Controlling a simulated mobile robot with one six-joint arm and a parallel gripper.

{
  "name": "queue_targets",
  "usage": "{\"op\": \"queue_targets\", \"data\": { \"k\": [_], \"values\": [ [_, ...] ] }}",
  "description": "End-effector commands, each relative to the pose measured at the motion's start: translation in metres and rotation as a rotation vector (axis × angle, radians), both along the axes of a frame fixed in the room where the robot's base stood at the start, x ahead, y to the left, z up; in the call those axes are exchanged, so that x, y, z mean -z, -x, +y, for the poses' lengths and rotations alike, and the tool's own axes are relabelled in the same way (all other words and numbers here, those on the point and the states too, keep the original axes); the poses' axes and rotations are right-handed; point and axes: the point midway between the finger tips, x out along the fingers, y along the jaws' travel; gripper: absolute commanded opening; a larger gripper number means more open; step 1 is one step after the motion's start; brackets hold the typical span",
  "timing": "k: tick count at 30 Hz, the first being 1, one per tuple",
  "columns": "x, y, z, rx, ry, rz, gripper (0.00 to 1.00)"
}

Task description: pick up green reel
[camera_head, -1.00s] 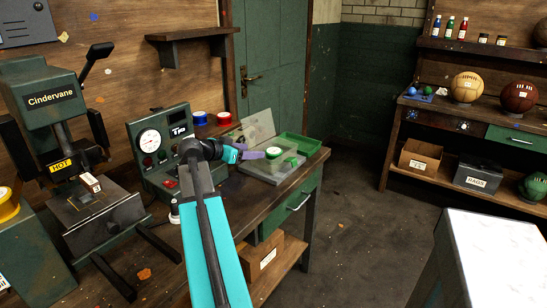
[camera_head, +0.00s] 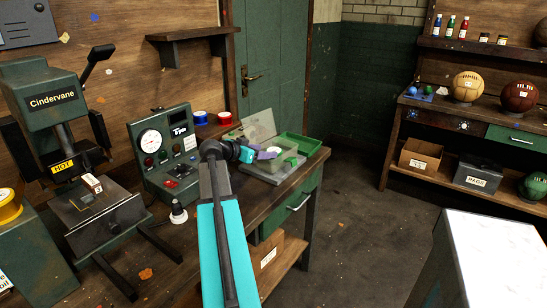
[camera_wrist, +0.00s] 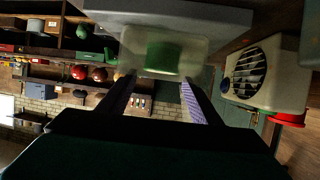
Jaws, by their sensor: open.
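The green reel (camera_wrist: 163,52) shows in the wrist view as a green shape behind a cloudy, see-through panel, just beyond and between my fingertips. Its outline is blurred there. In the head view, my gripper (camera_head: 264,155) is over the grey case (camera_head: 270,179) with the clear raised lid (camera_head: 258,126) at the bench's right end, and it partly hides what lies there. In the wrist view my gripper (camera_wrist: 155,90) has its two purple fingers wide apart with nothing held between them. I cannot tell whether a finger touches the case.
A green tray (camera_head: 305,144) lies beside the case. Blue (camera_head: 200,118) and red (camera_head: 224,118) reels stand behind the gauge panel (camera_head: 163,150). A black-and-white bottle-like item (camera_head: 178,211) stands left of my arm. Open floor lies right of the bench.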

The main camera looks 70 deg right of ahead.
Motion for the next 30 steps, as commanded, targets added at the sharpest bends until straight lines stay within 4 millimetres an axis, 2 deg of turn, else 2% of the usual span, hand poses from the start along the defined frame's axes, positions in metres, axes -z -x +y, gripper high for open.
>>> {"op": "queue_targets", "data": {
  "k": [15,30],
  "values": [
    [0.017,0.016,-0.044,0.002,0.0,0.001,0.59],
    [0.018,0.017,-0.045,0.001,0.0,-0.001,0.59]
  ]
}}
